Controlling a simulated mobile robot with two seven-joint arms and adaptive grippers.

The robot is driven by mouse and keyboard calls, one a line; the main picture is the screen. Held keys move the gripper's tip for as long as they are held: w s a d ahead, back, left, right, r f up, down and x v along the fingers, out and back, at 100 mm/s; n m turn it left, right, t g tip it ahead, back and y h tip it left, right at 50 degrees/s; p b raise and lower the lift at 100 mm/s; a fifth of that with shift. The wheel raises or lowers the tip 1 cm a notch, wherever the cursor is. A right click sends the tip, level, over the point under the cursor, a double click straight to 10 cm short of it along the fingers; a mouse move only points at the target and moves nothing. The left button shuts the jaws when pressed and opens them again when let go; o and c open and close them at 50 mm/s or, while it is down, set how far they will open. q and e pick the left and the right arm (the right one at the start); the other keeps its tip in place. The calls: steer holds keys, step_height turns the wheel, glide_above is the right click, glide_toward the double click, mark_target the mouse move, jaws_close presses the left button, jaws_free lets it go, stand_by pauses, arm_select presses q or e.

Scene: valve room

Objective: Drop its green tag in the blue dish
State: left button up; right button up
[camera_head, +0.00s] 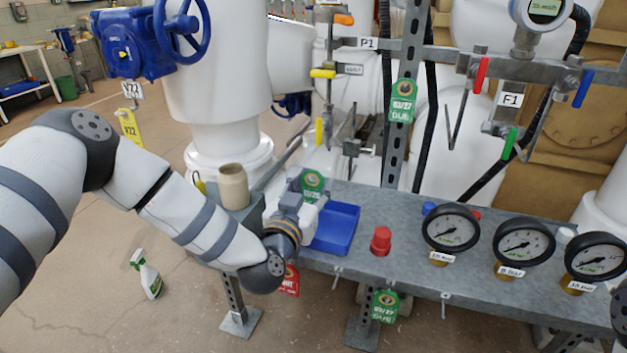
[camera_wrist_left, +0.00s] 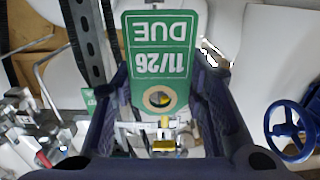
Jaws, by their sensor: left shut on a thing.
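My left gripper (camera_head: 308,205) is shut on a green tag (camera_head: 312,183). The tag fills the space between the fingers in the left wrist view (camera_wrist_left: 163,55), where it reads "11/26 DUE" upside down and has a ringed hole. The blue dish (camera_head: 338,247) sits on the grey bench, just right of my left gripper in the head view. The gripper overlaps the dish's left side in the picture; I cannot tell its exact height above it. My right gripper is not in view.
The grey bench (camera_head: 400,262) carries a red cap (camera_head: 381,241), several gauges (camera_head: 451,232) and a beige cylinder (camera_head: 233,186). Another green tag (camera_head: 402,100) hangs on the upright post. A green tag (camera_head: 385,305) and a red tag (camera_head: 290,281) hang at the bench's front.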

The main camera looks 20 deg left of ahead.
arm_select(q)
steer(key=o, duration=0.8)
steer(key=shift+r, duration=0.1)
steer(key=s, duration=1.2)
steer(key=shift+a, duration=0.2)
